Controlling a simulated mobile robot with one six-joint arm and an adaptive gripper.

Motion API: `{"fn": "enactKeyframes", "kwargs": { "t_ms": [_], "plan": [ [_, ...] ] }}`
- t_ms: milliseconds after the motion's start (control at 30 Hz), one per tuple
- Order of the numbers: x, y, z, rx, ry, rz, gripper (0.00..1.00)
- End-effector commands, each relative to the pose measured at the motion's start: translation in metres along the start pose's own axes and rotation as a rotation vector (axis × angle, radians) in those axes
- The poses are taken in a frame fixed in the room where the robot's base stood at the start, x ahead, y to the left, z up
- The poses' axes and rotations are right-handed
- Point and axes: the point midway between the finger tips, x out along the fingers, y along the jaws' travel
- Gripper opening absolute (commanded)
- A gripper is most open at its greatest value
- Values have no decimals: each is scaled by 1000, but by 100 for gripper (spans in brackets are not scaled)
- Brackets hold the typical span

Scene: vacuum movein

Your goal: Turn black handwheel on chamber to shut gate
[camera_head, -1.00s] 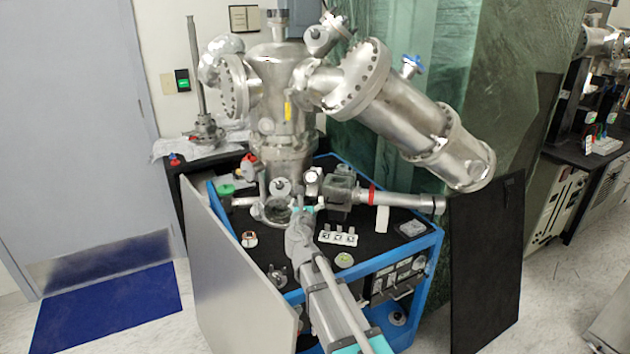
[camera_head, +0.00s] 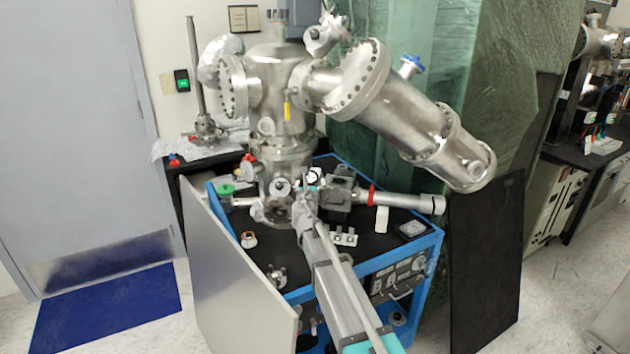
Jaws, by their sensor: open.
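The steel vacuum chamber (camera_head: 283,88) stands upright on the black top of a blue-framed cart. A small round dark-rimmed part (camera_head: 314,174) with a pale face sits low on the chamber's front right side. It may be the black handwheel, but it is small and partly hidden by my gripper. My gripper (camera_head: 312,185) is open, with teal fingertips close to this part. I cannot tell whether they touch it. My arm reaches up from the lower right over the cart's front edge.
A grey boxy fitting (camera_head: 340,190) and a horizontal tube with a red ring (camera_head: 371,195) lie just right of my gripper. A tilted grey panel (camera_head: 237,265) stands front left, a black panel (camera_head: 486,265) right.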

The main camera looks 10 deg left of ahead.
Motion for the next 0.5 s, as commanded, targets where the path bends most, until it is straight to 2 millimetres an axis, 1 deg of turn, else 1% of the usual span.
{"fn": "enactKeyframes", "kwargs": {
  "t_ms": [33, 200, 500],
  "plan": [
    [8, 1, 0, 0, 0, 0, 100],
    [20, 0, 0, 0, 0, -1, 100],
    [24, 0, 0, 0, 0, 0, 100]
  ]
}}
